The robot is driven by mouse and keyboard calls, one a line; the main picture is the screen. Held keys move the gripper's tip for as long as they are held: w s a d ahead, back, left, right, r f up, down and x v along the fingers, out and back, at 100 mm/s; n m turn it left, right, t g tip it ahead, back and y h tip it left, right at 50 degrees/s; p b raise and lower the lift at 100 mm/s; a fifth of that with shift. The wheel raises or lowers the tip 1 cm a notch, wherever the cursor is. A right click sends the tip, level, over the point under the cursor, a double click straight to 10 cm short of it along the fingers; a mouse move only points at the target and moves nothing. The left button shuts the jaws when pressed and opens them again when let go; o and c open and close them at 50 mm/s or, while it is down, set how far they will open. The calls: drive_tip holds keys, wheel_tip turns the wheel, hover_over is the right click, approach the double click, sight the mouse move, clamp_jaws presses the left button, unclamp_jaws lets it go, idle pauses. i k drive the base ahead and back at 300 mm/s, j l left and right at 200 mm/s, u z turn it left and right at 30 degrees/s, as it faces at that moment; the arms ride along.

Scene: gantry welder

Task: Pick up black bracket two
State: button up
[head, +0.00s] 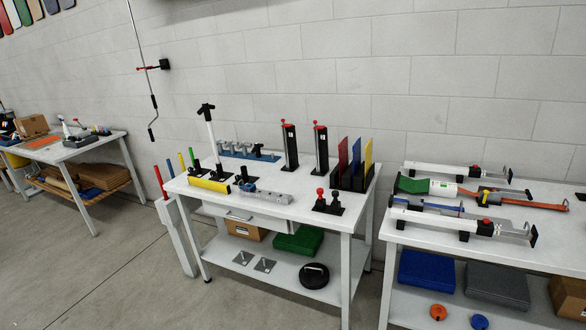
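No label marks black bracket two, so I cannot tell which black part it is. On the middle table (300,208) stand two upright black posts with red tops, a left one (290,147) and a right one (321,148). Small black holders (196,174) sit at the table's left end. A black plate with a red knob and a black knob (328,204) lies near the front right. Small black blocks also support the long clamps on the right table (560,256). My gripper is not in view.
Red, blue and yellow panels (356,163) stand at the middle table's back right. A yellow level (209,184) lies at its front left. A lower shelf (230,259) holds a green case (298,239). A narrow gap separates the middle and right tables. Open floor (110,245) lies left.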

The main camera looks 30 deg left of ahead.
sight(205, 109)
drive_tip(key=i+j+u, duration=0.6)
drive_tip(key=i+u, duration=0.15)
drive_tip(key=i, duration=0.15)
drive_tip(key=i+j+u, duration=0.1)
drive_tip(key=i+u, duration=0.25)
drive_tip(key=i, duration=0.15)
drive_tip(key=i+u, duration=0.1)
drive_tip(key=i, duration=2.4)
drive_tip(key=i+j+z, duration=0.15)
drive_tip(key=i, duration=0.4)
